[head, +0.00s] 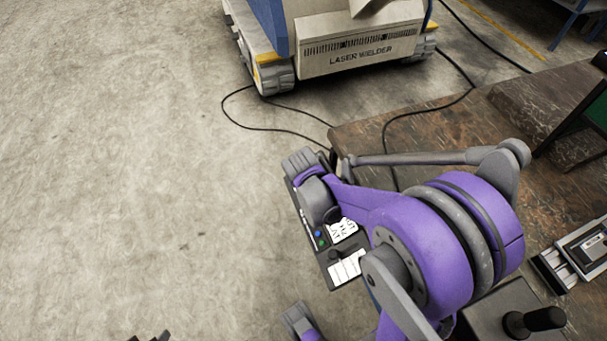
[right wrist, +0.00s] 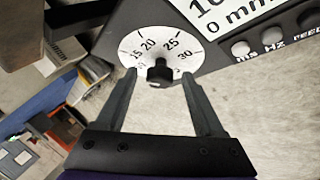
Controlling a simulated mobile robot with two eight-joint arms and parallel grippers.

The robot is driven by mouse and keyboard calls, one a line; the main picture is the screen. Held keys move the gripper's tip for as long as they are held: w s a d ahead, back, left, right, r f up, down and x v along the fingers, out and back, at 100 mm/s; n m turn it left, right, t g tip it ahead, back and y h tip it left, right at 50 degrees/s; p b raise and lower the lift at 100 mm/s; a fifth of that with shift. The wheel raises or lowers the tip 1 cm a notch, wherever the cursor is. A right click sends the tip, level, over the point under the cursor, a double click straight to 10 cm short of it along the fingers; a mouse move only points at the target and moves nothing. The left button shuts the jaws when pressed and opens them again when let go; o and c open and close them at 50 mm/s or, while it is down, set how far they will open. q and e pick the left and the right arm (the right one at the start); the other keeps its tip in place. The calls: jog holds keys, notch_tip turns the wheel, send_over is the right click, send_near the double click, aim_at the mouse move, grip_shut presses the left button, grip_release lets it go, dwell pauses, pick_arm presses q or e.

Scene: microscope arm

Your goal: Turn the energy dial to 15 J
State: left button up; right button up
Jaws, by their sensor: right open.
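The energy dial (right wrist: 131,46) is a white round face with 15, 20, 25 and 30 visible, set in a dark panel. Its black knob (right wrist: 160,76) is at the centre; its pointer direction is unclear. My right gripper (right wrist: 160,73) is open, with one finger on each side of the knob in the picture; I cannot tell whether either touches it. In the head view, the dark control panel (head: 326,254) with white labels is partly hidden under my purple and grey right arm, which also hides the dial. My left gripper is not clearly visible.
A white label with large black print (right wrist: 225,14) and grey round knobs (right wrist: 241,48) sit right of the dial. A brown-topped table (head: 440,125) extends right. The laser welder (head: 360,50) stands at the back, with black cables on the floor. Open floor lies left.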

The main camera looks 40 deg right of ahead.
pick_arm(q)
notch_tip(320, 180, up, 3)
jog(key=p, duration=0.3)
jog(key=shift+r, duration=0.2)
pick_arm(e)
jog(key=v, duration=1)
jog(key=shift+s+r, duration=0.15)
jog(key=shift+r, duration=0.15)
jog(key=shift+a, duration=0.1)
pick_arm(q)
notch_tip(320, 180, up, 12)
jog(key=w+p, duration=0.2)
jog(key=p, duration=0.8)
jog(key=shift+f+t, duration=0.2)
jog(key=shift+t, duration=0.1)
pick_arm(e)
jog(key=s+a+r+m+t+y, duration=0.1)
jog(key=s+a+r+m+y, duration=0.2)
jog(key=s+a+r, duration=0.7)
jog(key=a+r+m, duration=0.2)
jog(key=shift+s+m+y, duration=0.15)
jog(key=shift+m+y, duration=0.15)
jog(key=shift+y, duration=0.1)
